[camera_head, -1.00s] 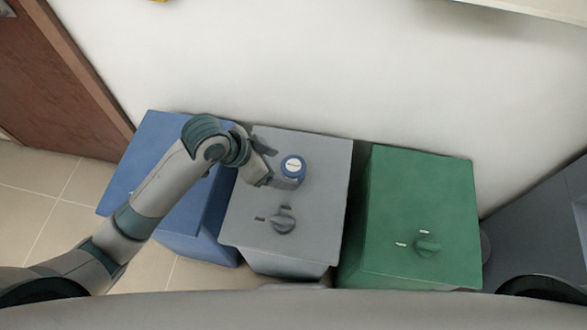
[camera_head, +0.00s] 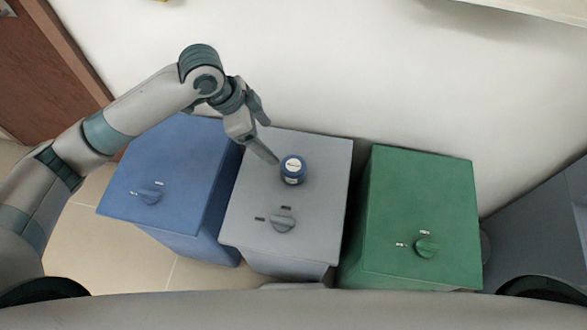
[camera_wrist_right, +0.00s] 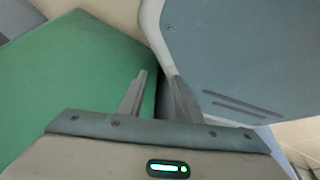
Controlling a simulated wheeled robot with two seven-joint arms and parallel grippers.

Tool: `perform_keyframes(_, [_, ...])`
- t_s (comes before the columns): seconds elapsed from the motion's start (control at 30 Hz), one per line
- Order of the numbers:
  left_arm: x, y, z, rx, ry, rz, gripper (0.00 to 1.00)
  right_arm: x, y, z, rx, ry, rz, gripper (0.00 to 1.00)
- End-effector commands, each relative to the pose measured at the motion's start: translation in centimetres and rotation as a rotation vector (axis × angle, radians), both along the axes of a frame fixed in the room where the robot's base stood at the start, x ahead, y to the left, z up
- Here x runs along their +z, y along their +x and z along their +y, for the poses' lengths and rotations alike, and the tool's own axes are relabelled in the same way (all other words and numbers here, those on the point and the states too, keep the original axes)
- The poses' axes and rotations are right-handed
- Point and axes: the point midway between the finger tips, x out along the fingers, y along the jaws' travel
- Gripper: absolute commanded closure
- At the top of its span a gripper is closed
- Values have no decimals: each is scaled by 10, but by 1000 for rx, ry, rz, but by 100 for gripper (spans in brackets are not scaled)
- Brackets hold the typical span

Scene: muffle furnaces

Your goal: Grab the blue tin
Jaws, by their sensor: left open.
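The blue tin (camera_head: 292,172), with a pale label on its round top, stands upright on the top of the grey furnace (camera_head: 315,205), toward the back. My left gripper (camera_head: 271,142) is open and empty, up and to the left of the tin in the head view. One finger points down close to the tin's left side; whether it touches cannot be told. My right gripper (camera_wrist_right: 159,76) shows only in the right wrist view, its fingers apart with nothing between them. The tin is not seen there.
A blue furnace (camera_head: 170,165) stands left of the grey one and a green furnace (camera_head: 420,195) right of it. Each has a knob on top; the grey furnace's knob (camera_head: 283,223) is in front of the tin. A white wall rises behind.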

Motion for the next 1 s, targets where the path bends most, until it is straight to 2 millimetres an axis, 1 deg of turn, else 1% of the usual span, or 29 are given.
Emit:
perform_keyframes(0.23, [-3,0,-2,1,-1,1,23,0,-2,0,0,-1,4,69])
perform_keyframes(0.37, [-13,0,-6,2,-1,4,23,0,-8,-3,0,-5,18,69])
perform_keyframes(0.57, [-42,2,-18,2,-2,4,23,0,-23,-8,-1,-16,56,69])
perform_keyframes(0.8, [-82,5,-34,2,0,4,23,-1,-46,-16,-3,-30,110,69])
perform_keyframes(0.9, [-96,7,-40,1,0,3,23,-2,-58,-21,-5,-40,140,69])
perform_keyframes(1.0, [-106,8,-44,1,-1,1,23,-4,-67,-25,-6,-46,162,69])
